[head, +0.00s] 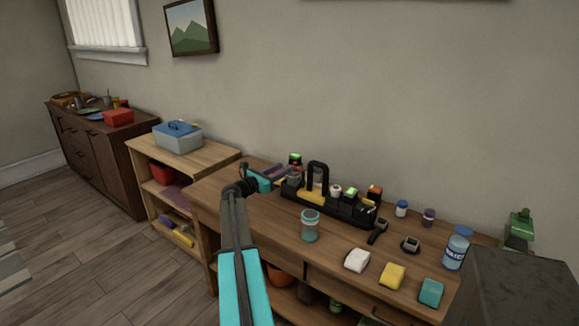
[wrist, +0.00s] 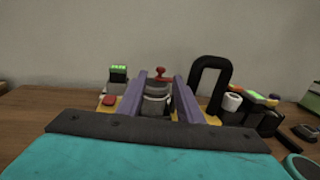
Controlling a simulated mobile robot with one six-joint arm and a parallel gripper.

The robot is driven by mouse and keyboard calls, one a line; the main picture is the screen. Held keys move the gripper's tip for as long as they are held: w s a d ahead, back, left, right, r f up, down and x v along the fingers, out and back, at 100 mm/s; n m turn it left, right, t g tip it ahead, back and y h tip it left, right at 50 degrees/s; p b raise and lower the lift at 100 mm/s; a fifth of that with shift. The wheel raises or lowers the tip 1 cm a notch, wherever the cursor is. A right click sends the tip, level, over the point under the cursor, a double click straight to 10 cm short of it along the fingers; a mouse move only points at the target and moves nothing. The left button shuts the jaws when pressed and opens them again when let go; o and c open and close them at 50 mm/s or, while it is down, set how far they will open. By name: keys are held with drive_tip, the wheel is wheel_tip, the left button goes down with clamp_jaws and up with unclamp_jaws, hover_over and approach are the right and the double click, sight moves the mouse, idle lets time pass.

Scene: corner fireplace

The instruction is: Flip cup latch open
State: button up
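My gripper (wrist: 160,78) is open, with its two purple fingers apart. In the head view my gripper (head: 283,171) is at the left end of the black and yellow caddy (head: 345,210). In the wrist view a grey cup-like piece (wrist: 155,103) with a red knob or lever (wrist: 162,73) on top shows between the fingers. I cannot tell whether the fingers reach around it or stop short. No contact is visible. A clear cup (head: 310,228) with a teal tint stands in front of the caddy, and its rim is at the wrist view's lower right corner.
The caddy's tall black handle (wrist: 207,75) rises just right of the fingers. White, yellow and teal blocks (head: 393,275) and a water bottle (head: 457,248) stand on the wooden desk (head: 335,255) to the right. A grey-blue box (head: 178,138) sits on the shelf at left.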

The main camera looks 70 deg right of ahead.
drive_tip(key=shift+p+x, duration=0.35)
drive_tip(key=shift+x, duration=2.35)
